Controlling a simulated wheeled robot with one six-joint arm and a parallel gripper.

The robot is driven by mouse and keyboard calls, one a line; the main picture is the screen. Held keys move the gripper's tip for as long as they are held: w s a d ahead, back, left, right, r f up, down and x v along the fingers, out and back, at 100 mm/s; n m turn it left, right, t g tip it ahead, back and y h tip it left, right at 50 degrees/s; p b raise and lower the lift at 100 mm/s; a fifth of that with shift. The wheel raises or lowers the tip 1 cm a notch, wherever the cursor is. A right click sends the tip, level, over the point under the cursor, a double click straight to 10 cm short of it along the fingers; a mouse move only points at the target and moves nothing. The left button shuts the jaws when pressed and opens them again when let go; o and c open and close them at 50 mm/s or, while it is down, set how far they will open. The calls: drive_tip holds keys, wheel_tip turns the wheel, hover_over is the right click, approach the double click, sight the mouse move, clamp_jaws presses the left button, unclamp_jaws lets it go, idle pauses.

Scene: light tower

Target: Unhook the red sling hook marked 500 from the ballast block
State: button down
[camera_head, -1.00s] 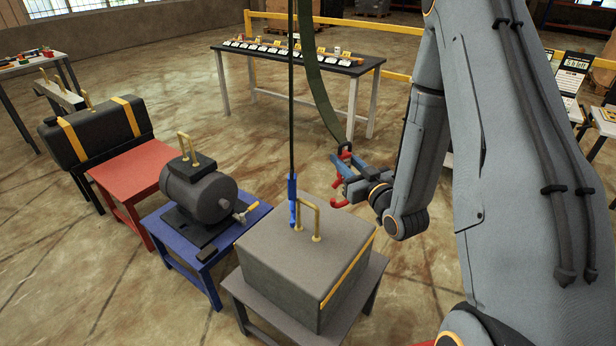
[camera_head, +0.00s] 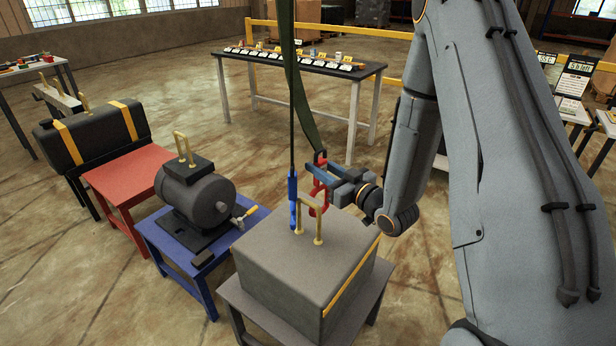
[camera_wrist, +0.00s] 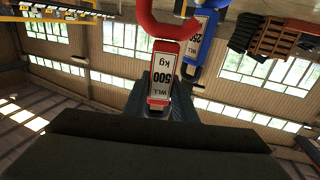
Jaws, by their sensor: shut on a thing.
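The red sling hook (camera_head: 319,187) hangs from a dark green strap. In the wrist view its body (camera_wrist: 162,78) shows a white label reading WLL 500 kg. My gripper (camera_head: 333,185) is shut on the red hook. The hook's lower curve is close to the brass eye (camera_head: 311,203) on top of the grey ballast block (camera_head: 300,255) and overlaps it in the head view. I cannot tell whether the hook passes through the eye or only stands beside it.
A blue hook (camera_head: 293,201) on a dark line is at the eye's left side; its label shows behind the red one in the wrist view (camera_wrist: 196,40). A motor (camera_head: 195,190) on a blue stand is left of the block. A long table (camera_head: 300,62) stands behind.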

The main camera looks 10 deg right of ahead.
drive_tip(key=a, duration=0.1)
drive_tip(key=a+y, duration=0.1)
drive_tip(key=a+n+b, duration=0.1)
drive_tip(key=shift+s+a+f+g, duration=0.1)
drive_tip(key=shift+f+g, duration=0.25)
drive_tip(key=shift+g, duration=0.05)
drive_tip(key=shift+d, duration=0.2)
drive_tip(key=w+d+f+b, duration=0.2)
drive_tip(key=w+d+b, duration=0.1)
drive_tip(key=w+d, duration=0.4)
drive_tip(key=shift+d, duration=1.25)
idle(1.3)
drive_tip(key=shift+w+d+f, duration=0.1)
drive_tip(key=shift+f, duration=0.05)
idle(0.4)
